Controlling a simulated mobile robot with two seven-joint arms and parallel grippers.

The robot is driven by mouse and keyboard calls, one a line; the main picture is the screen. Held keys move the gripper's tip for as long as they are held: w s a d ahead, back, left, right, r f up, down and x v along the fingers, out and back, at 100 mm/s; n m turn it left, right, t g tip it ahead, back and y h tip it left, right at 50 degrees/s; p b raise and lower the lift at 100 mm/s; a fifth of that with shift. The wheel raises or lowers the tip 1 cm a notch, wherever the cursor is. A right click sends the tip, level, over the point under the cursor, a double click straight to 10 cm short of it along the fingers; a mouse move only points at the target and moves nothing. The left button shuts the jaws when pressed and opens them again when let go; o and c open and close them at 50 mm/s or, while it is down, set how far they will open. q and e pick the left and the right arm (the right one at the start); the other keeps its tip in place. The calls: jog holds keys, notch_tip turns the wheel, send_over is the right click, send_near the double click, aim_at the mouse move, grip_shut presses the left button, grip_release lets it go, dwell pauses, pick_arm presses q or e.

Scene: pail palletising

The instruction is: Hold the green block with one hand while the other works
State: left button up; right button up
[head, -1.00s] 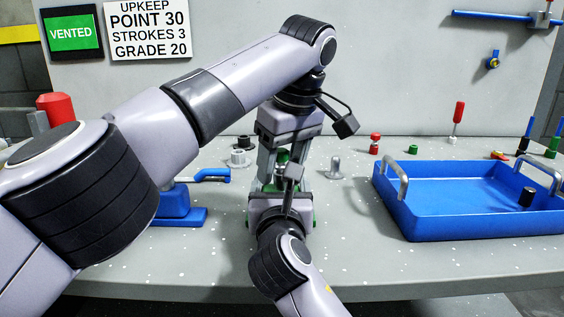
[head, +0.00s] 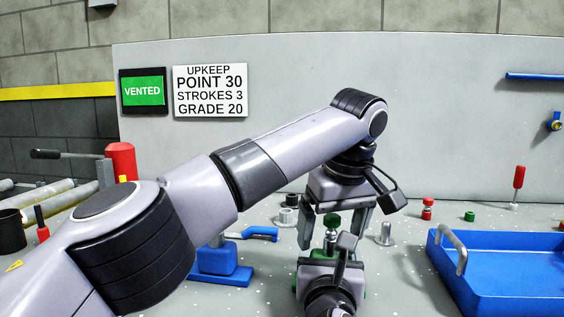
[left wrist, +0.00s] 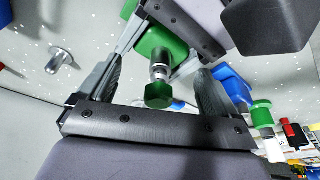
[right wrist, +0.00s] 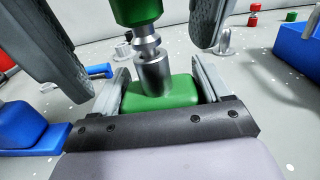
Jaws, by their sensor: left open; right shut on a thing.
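The green block (right wrist: 175,93) stands over the bench with a short metal fitting (right wrist: 153,75) rising from its top. A green hexagonal cap (head: 332,219) tops the fitting and faces the camera in the left wrist view (left wrist: 158,95). My right gripper (right wrist: 162,78) is shut on the green block, one finger on each side. In the head view its own body mostly hides the block. My left gripper (head: 334,230) points down from above, open, with its fingers apart on both sides of the cap. Gaps show between cap and fingers in the left wrist view.
A blue tray (head: 448,283) with metal handles stands at right. A blue vise-like stand (head: 222,276) is left of the grippers. A metal peg (head: 385,235), a red-topped fitting (head: 427,209) and a small green piece (head: 469,216) stand behind. A sign (head: 210,91) reads POINT 30, STROKES 3, GRADE 20.

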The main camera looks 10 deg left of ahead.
pick_arm(q)
jog(key=m+h, duration=0.1)
jog(key=m, duration=0.3)
jog(key=shift+a+m, duration=0.15)
jog(key=shift+m, duration=0.15)
jog(key=shift+r+m, duration=0.2)
jog(key=shift+m, duration=0.3)
jog(key=v, duration=1.2)
jog(key=w+a+m+g+h, duration=0.2)
jog(key=a+m+h, duration=0.7)
jog(key=m, duration=0.8)
jog(key=shift+w+a+m+g+h, duration=0.4)
jog(key=shift+w+h, duration=0.25)
jog(key=shift+h, duration=0.25)
jog(key=shift+c, duration=0.2)
